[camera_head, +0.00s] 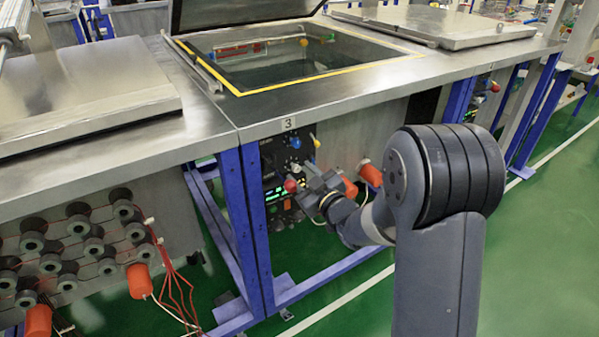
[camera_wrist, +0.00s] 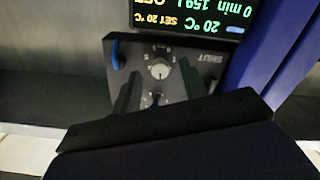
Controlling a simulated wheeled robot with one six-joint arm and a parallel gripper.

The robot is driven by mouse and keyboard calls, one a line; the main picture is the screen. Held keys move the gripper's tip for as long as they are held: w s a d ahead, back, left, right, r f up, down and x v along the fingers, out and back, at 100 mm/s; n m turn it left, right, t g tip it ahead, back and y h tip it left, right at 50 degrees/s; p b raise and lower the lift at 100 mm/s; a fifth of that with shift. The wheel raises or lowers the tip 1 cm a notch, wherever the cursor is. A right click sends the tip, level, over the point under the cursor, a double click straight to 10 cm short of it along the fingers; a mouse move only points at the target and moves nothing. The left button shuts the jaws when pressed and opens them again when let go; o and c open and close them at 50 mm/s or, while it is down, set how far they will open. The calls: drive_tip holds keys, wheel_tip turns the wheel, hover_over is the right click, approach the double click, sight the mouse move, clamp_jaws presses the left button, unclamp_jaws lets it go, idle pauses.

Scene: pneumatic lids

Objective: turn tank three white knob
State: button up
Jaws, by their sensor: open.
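Tank three, marked by a "3" label (camera_head: 289,124), has a dark control panel (camera_head: 267,157) on its front below the steel top. My gripper (camera_head: 308,188) is in front of the lower part of this panel. In the wrist view, a round white knob (camera_wrist: 160,68) with a pointer mark sits on a black panel with a dial scale and the word "SHUT", seen upside down. My gripper (camera_wrist: 160,86) is open, with one dark finger on each side below the knob. I cannot tell how far the fingertips are from the panel.
A lit display (camera_wrist: 190,18) reading 20 °C sits beside the knob panel, and a blue handle (camera_wrist: 115,52) is at its left edge. A red knob (camera_head: 290,186) and a blue knob (camera_head: 296,142) are near my gripper. Blue table legs (camera_head: 252,225) stand close to the left.

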drive_tip(key=shift+x, duration=0.95)
clamp_jaws()
